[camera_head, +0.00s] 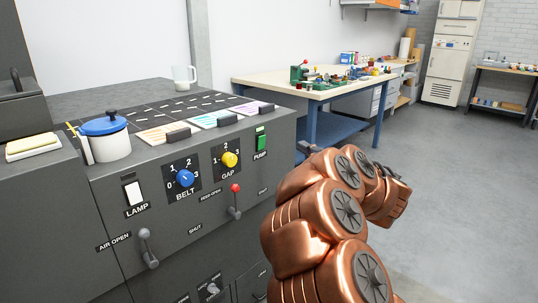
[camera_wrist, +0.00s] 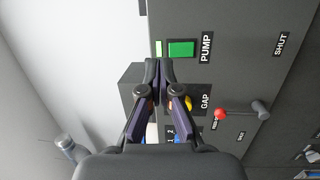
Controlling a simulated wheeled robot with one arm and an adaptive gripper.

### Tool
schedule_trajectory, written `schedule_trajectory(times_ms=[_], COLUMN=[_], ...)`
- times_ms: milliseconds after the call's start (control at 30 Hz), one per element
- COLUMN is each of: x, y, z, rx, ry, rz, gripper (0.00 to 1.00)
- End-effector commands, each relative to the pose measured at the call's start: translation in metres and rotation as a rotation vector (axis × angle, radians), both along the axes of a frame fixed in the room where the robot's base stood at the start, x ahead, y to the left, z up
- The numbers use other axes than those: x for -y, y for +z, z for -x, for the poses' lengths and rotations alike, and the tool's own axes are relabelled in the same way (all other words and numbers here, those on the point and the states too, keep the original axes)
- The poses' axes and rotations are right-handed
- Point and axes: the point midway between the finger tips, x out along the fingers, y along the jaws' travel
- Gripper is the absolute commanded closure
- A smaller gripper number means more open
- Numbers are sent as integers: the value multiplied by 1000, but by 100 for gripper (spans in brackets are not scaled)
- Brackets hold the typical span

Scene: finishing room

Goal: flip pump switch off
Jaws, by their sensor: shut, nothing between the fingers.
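The pump switch (camera_head: 261,142) is a green rocker near the right end of the dark grey machine front, above the PUMP label. In the wrist view the green switch (camera_wrist: 181,49) lies just past my fingertips, with a pale green strip beside it on the side away from the label. My gripper (camera_wrist: 158,68) is shut and empty, its fingertips together close to the switch in the picture. I cannot tell whether they touch the panel. In the head view my copper arm reaches up right of the panel, and the fingertips cannot be made out.
Beside the switch are the yellow GAP knob (camera_head: 230,159), the blue BELT knob (camera_head: 185,178) and a red-tipped lever (camera_head: 235,201). A white LAMP switch (camera_head: 133,193) is further left. A blue-lidded pot (camera_head: 106,143) and a mug (camera_head: 184,76) stand on top. Open floor lies right.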

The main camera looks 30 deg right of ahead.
Motion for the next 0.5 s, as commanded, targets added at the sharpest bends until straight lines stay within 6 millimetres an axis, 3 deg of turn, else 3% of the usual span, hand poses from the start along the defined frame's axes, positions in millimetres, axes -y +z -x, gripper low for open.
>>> schedule_trajectory(times_ms=[33,133,500], x=[-1,-9,-17], y=[-16,-27,-33], z=[4,10,16], rx=[3,16,31], ry=[32,96,152], rz=[6,15,20], gripper=[100,100,100])
